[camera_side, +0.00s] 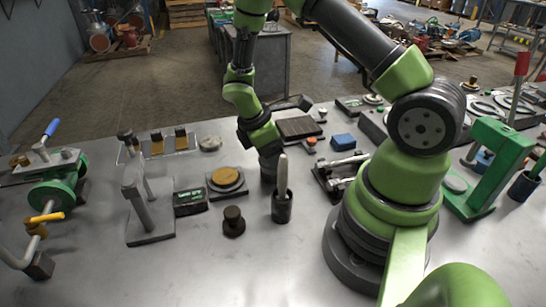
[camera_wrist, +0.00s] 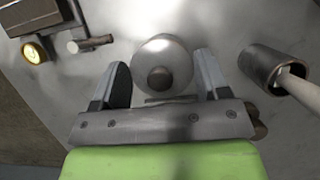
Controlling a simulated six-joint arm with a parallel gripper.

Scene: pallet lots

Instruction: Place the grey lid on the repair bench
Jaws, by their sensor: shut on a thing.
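The grey lid (camera_wrist: 172,52) is a round, pale disc with a dark knob (camera_wrist: 160,79) in the wrist view. My gripper (camera_wrist: 162,82) has one finger on each side of the lid and is shut on it. In the side view my gripper (camera_side: 268,172) points down, low over the grey metal bench top (camera_side: 325,255). There the lid is not clearly seen, and I cannot tell whether it touches the surface.
A dark cup with a pale handle (camera_side: 282,208) stands close to my gripper; it also shows in the wrist view (camera_wrist: 262,66). A plate with a tan disc (camera_side: 227,181), a black box (camera_side: 190,202) and a dark knob-shaped part (camera_side: 233,222) lie left. The front bench area is clear.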

